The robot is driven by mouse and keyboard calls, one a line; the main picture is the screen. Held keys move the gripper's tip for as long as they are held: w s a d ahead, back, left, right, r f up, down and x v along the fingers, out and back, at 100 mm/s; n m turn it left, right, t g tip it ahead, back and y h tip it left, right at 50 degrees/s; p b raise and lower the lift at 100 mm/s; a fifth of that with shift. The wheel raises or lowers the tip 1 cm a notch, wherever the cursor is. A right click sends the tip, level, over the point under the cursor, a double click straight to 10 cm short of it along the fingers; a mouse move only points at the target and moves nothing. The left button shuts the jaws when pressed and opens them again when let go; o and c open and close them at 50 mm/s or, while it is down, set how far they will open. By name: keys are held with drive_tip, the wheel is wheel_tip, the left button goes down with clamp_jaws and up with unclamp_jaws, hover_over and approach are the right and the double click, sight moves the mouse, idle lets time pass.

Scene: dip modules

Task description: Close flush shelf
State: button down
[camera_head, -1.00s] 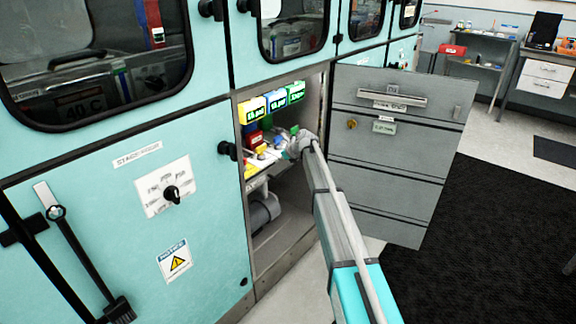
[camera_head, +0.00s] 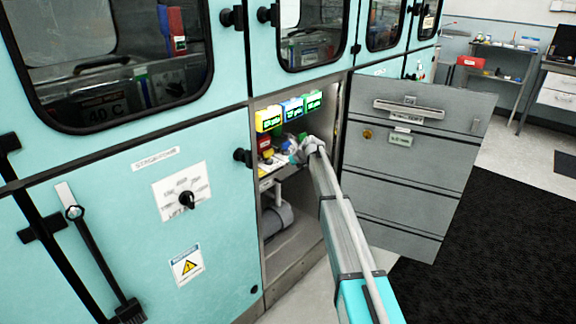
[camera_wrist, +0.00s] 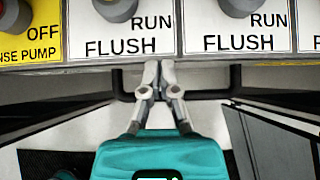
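The flush shelf (camera_wrist: 120,58) shows in the wrist view as a panel with white RUN FLUSH plates, a yellow pump plate and round knobs. A black bar handle (camera_wrist: 205,94) runs below its front edge. In the head view the shelf (camera_head: 267,182) is inside the open cabinet bay, partly hidden by my arm. My gripper (camera_wrist: 157,72) has its fingertips together at the shelf's front edge, in front of the handle. I cannot tell whether they touch the handle, and nothing shows between them. In the head view the fingertips are hidden at the bay.
A grey cabinet door (camera_head: 400,200) stands open to the right of the bay, close to my arm. Small lit displays (camera_head: 291,108) sit above the shelf. A motor-like cylinder (camera_head: 278,218) lies below. A teal closed door (camera_head: 120,230) is at left. A black mat (camera_head: 500,250) covers open floor.

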drive_tip(key=s+d+f+p+v, duration=0.1)
drive_tip(key=p+v, duration=0.6)
drive_tip(key=v, duration=0.6)
drive_tip(key=shift+f, duration=0.45)
drive_tip(key=shift+s+d, duration=0.1)
drive_tip(key=shift+d, duration=0.05)
drive_tip(key=s+d+f+n+g+h, duration=0.25)
drive_tip(key=s+n, duration=0.65)
drive_tip(key=s, duration=0.6)
drive_tip(key=s+d+f+n+g+h, duration=0.15)
drive_tip(key=s+d+n, duration=0.25)
drive_tip(key=s+n, duration=0.85)
drive_tip(key=s+d+f+n+g+h, duration=0.25)
drive_tip(key=s+n, duration=0.25)
drive_tip(key=s, duration=1.4)
wheel_tip(320, 180, up, 20)
drive_tip(key=p, duration=1.8)
drive_tip(key=shift+f+p, duration=0.2)
drive_tip(key=shift+p, duration=0.15)
drive_tip(key=shift+d, duration=0.1)
